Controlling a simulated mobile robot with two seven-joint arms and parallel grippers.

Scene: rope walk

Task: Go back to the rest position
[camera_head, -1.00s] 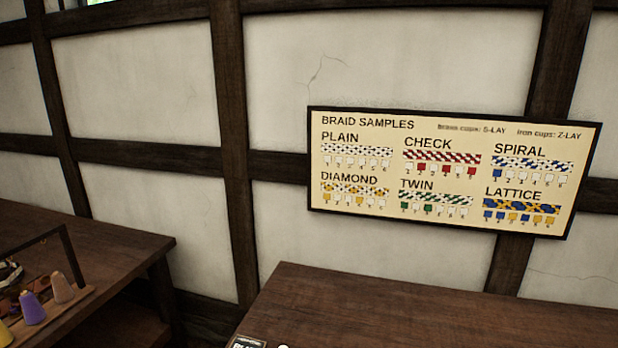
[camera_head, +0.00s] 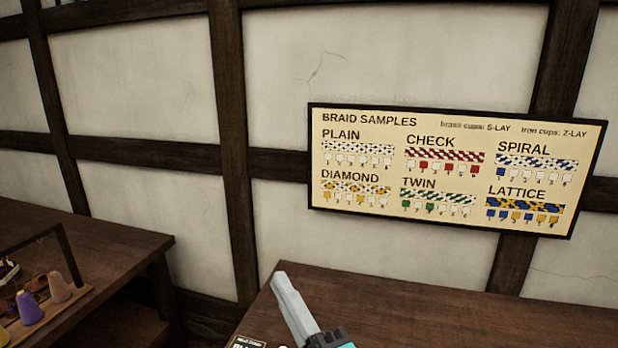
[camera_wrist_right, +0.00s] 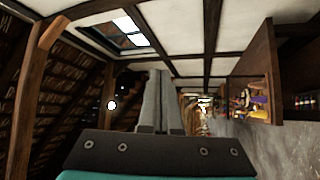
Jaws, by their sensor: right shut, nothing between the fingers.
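My right gripper (camera_head: 283,282) has come up into the bottom of the head view, in front of the dark wooden table. Its grey fingers point up and a little to the left, and they look closed together. In the right wrist view the fingers (camera_wrist_right: 160,78) are also together, with nothing between them. My left gripper is in neither view.
A dark table (camera_head: 450,305) stands below the braid samples board (camera_head: 455,170) on the wall. At the left, another table (camera_head: 120,243) holds purple (camera_head: 29,309) and tan cones (camera_head: 58,287). A card (camera_head: 249,343) lies at the near table's front left.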

